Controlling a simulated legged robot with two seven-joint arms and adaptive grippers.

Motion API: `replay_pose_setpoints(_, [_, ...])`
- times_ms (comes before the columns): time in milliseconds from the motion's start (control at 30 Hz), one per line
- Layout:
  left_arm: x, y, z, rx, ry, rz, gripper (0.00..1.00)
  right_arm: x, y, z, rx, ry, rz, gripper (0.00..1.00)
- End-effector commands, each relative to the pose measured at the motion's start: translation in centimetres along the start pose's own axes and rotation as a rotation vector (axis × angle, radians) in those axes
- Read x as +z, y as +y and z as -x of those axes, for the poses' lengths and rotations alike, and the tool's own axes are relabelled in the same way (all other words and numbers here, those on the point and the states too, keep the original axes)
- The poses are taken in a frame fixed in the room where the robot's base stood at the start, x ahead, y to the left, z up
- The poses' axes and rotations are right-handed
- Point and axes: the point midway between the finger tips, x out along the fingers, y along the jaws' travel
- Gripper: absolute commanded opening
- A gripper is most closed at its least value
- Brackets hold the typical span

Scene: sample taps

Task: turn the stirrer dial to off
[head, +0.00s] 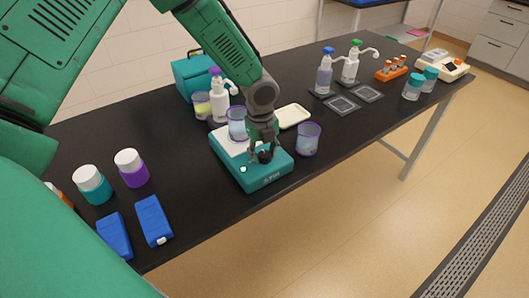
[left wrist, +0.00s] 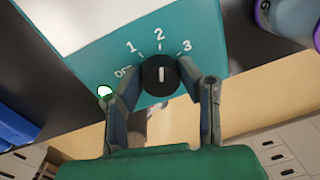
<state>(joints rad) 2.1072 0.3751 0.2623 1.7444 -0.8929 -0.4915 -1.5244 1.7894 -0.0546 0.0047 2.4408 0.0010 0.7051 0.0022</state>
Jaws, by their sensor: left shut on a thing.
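The stirrer (head: 262,180) is a teal box with a white top plate on the black bench. Its black dial (left wrist: 160,75) is on the front face, with OFF, 1, 2 and 3 marked around it. The dial's white pointer line stands upright in the left wrist view, towards the 2. My left gripper (head: 262,154) has its fingers on both sides of the dial and is shut on it; in the left wrist view, the fingertips (left wrist: 161,78) flank the knob. A small light (left wrist: 105,91) on the stirrer glows pale green. My right gripper is out of view.
A beaker (head: 238,124) stands on the stirrer's plate, and a purple-rimmed beaker (head: 308,139) stands close by on the right. A pump bottle (head: 219,103) is behind. Blue cases (head: 153,220) and jars (head: 131,168) are at the left. The bench's front edge runs just before the stirrer.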

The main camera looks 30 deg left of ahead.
Motion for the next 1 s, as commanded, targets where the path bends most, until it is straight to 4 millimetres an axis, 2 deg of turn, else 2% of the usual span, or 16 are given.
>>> replay_pose_setpoints(367, [-0.1, -0.1, 0.1, 0.001, -0.010, 0.186, 0.03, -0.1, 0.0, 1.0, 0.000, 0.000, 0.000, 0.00])
replay_pose_setpoints(1000, [-0.2, -0.2, 0.1, -0.001, -0.044, 0.787, 0.03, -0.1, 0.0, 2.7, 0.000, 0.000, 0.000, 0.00])
